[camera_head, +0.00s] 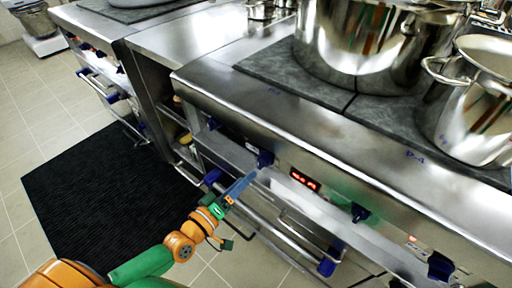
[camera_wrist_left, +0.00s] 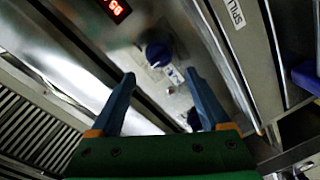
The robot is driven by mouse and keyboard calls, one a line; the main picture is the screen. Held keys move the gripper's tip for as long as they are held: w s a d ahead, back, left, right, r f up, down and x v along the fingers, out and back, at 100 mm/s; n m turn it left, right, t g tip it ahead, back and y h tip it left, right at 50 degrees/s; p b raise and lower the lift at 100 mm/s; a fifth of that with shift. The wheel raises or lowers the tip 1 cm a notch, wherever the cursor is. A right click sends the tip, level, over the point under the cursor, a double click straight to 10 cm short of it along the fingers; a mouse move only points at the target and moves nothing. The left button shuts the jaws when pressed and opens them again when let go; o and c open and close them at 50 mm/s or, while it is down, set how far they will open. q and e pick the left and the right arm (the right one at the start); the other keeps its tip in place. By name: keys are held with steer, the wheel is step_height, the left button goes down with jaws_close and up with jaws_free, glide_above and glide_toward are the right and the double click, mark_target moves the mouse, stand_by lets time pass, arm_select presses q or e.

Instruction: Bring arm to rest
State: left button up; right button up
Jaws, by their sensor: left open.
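My left arm comes in from the lower left in the head view. Its gripper (camera_head: 248,178) points up and right at the stove's front panel, close to a blue knob (camera_head: 265,159). In the left wrist view the gripper's two blue fingers (camera_wrist_left: 160,88) stand apart with nothing between them. A blue knob (camera_wrist_left: 157,53) lies beyond and between the fingertips in that view. I cannot tell whether a finger touches it. My right gripper is in neither view.
The stove front has a red display (camera_head: 305,179), more blue knobs (camera_head: 360,212) and rail handles (camera_head: 285,240). A large steel pot (camera_head: 360,45) and a smaller pot (camera_head: 470,105) stand on the dark cooktop. A black mat (camera_head: 115,195) lies on the tiled floor at left.

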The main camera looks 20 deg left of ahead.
arm_select(q)
steer(key=s+a+f+m+g+y, duration=0.25)
steer(key=s+f+g, duration=0.2)
steer(key=f, duration=0.75)
steer(key=s+a+f+m+g+y, duration=0.2)
steer(key=s+f+m+g, duration=0.3)
steer(key=f, duration=0.7)
steer(key=s+f+g, duration=0.3)
steer(key=s+f, duration=0.4)
steer(key=s, duration=0.5)
steer(key=s+d+f+m+g, duration=0.2)
steer(key=s+f+m+g, duration=0.1)
steer(key=s, duration=0.7)
step_height(320, 180, up, 14)
steer(key=p, duration=1.4)
steer(key=shift+s+r+y+p, duration=0.2)
steer(key=shift+r+y+p, duration=0.1)
steer(key=shift+y, duration=0.15)
